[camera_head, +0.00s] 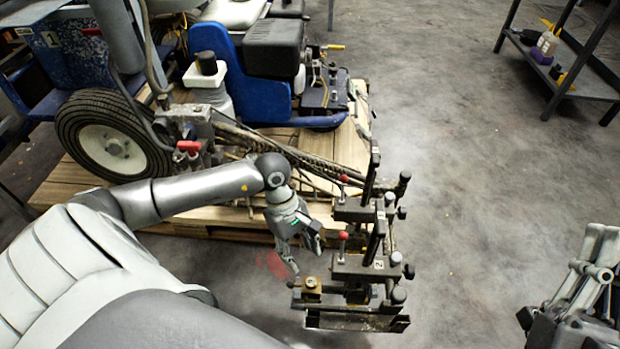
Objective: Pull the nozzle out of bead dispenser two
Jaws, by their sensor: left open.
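Bead dispenser two (367,268) is the nearer dark metal unit on the line striper's side arm, marked with a 2. A brass-coloured fitting (312,285), perhaps the nozzle, sits on its left end. My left gripper (305,258) is open just above and left of this fitting. Its fingers point down and appear empty and apart from the fitting, though the depth gap is hard to judge. My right gripper (588,272) is at the lower right edge, far from the dispenser and partly cut off; its jaw opening is unclear.
A second similar dispenser (352,211) stands just behind, with red-knobbed levers beside both. The blue line striper (262,98) rests on a wooden pallet (66,187). A shelf (592,86) with bottles stands at upper right. The floor between is clear.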

